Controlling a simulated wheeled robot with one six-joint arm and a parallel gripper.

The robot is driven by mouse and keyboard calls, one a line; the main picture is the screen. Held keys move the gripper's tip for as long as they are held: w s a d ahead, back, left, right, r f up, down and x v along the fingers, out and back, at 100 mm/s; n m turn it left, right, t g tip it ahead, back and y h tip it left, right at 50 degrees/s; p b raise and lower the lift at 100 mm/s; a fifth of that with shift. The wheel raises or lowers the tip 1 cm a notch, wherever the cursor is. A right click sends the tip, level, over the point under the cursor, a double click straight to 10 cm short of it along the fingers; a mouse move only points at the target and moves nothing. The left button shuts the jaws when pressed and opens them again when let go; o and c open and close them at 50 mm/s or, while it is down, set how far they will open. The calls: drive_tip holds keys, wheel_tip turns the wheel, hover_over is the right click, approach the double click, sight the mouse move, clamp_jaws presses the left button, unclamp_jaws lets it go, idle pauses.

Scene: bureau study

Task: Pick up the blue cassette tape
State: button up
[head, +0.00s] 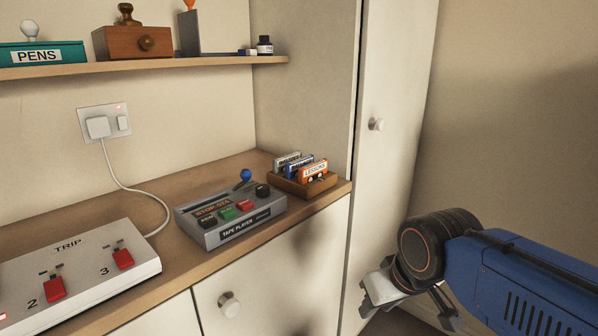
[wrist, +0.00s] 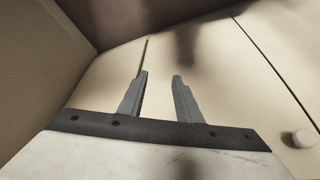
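The blue cassette tape (head: 291,171) stands in a small wooden tray (head: 324,186) at the right end of the counter, between a grey cassette (head: 287,160) behind it and an orange cassette (head: 313,172) in front. Its lower part is hidden by the orange one. My gripper (head: 408,312) is right of and lower than the tray, beyond the counter edge and apart from it. In the wrist view my gripper (wrist: 160,92) is open and empty, with cabinet fronts behind it; no cassette shows there.
A grey tape player (head: 232,215) with coloured buttons and a blue-knobbed lever stands left of the tray. A TRIP switch box (head: 80,262) is farther left. A shelf (head: 150,68) runs above. A tall cabinet door (head: 393,130) rises right of the tray.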

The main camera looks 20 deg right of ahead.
drive_tip(key=w+a+r+m+g, duration=0.2)
drive_tip(key=w+a+r+m, duration=0.3)
drive_tip(key=w+r, duration=1.3)
drive_tip(key=w+a+r+m+g, duration=0.25)
drive_tip(key=w+r+m, duration=0.45)
drive_tip(key=w+r, duration=1)
hover_over(300, 159)
wheel_tip(300, 159, down, 8)
drive_tip(key=shift+w+r, duration=0.1)
drive_tip(key=shift+f, duration=2.6)
clamp_jaws()
